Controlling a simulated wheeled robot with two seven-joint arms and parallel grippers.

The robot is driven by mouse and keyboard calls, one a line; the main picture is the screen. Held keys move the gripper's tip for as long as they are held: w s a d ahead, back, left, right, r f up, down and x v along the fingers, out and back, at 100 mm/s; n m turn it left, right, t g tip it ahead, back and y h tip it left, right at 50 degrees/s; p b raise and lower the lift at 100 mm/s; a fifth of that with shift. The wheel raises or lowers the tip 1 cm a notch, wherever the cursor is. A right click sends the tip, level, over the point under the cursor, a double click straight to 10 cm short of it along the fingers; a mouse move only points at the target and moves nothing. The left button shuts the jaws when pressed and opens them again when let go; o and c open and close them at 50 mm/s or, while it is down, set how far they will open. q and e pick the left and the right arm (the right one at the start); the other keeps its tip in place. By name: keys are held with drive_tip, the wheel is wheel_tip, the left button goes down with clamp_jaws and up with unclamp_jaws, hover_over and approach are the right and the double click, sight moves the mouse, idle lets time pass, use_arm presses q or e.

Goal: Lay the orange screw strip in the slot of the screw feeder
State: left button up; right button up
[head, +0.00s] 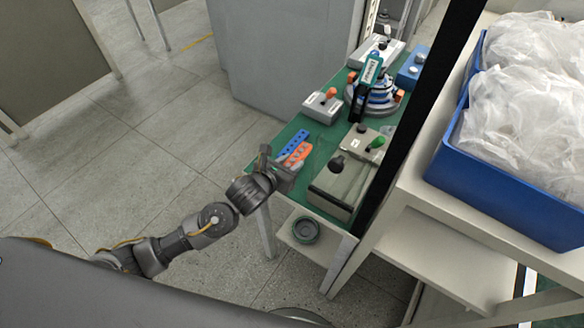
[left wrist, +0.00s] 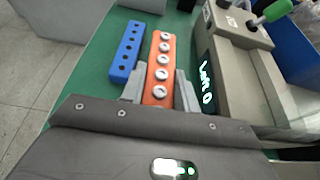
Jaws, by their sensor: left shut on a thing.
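The orange screw strip (head: 298,151) carries a row of pale screw heads. In the left wrist view the strip (left wrist: 160,65) lies lengthwise between my left gripper's fingers, its far end pointing away. My left gripper (head: 283,163) is shut on its near part, low over the green tabletop. Whether the strip touches the table is unclear. A beige box (left wrist: 232,45) with lit text "Left 0" stands just right of the strip; it looks like the screw feeder. Its slot cannot be made out. My right gripper is not in view.
A blue strip with holes (left wrist: 128,50) lies left of the orange one. On the green table (head: 263,158) stand a grey box (head: 343,184), an orange-knobbed box (head: 322,106) and a round striped device (head: 380,97). A blue bin (head: 500,180) of plastic bags sits right, past a black post.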

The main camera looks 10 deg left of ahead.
use_arm(q)
drive_tip(key=shift+w+f, duration=0.15)
drive_tip(key=shift+w+d+f+p, duration=0.15)
drive_tip(key=shift+f+p, duration=0.45)
drive_tip(key=shift+f, duration=1.15)
drive_tip(key=shift+f, duration=0.15)
drive_tip(key=o, duration=0.8)
